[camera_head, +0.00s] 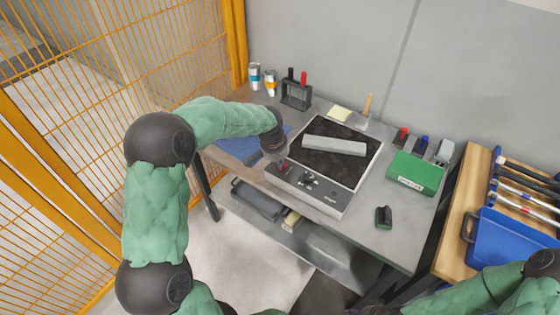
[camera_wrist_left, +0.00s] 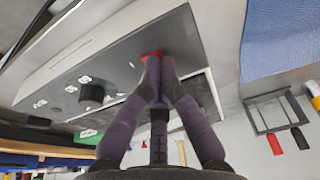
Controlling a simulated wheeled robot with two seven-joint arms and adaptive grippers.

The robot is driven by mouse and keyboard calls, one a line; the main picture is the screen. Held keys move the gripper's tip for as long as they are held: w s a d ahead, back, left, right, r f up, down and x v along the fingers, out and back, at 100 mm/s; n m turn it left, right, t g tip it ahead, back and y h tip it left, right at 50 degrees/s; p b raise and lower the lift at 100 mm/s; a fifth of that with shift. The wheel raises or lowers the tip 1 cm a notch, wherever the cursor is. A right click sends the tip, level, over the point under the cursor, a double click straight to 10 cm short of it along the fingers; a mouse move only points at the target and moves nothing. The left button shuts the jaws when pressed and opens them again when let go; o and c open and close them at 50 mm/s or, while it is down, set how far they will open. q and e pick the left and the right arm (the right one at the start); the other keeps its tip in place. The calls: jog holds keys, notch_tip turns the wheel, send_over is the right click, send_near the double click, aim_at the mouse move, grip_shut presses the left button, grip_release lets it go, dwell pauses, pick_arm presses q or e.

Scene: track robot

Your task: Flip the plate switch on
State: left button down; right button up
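A blue cloth (camera_head: 238,148) lies left of the plate. A green box (camera_head: 415,172) and a dark green object (camera_head: 383,217) are to the right. A yellow fence (camera_head: 110,60) borders the left.

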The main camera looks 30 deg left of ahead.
pick_arm(q)
jog(key=shift+w+d+r+p, duration=0.15)
jog(key=shift+w+p, duration=0.25)
jog(key=shift+w, duration=0.35)
jog(key=shift+r+p, duration=0.5)
jog(key=shift+r, duration=0.1)
jog(key=p+v, duration=0.2)
jog(key=v, duration=0.1)
jog(key=shift+w+r+p, duration=0.15)
jog(key=shift+r+p, duration=0.15)
jog(key=shift+p, duration=0.05)
jog(key=s+r+p, duration=0.2)
jog(key=s+r, duration=0.2)
jog(key=r, duration=0.4)
jog(key=shift+s+a+p, duration=0.2)
jog(key=shift+s+p, duration=0.1)
jog(key=shift+s, duration=0.05)
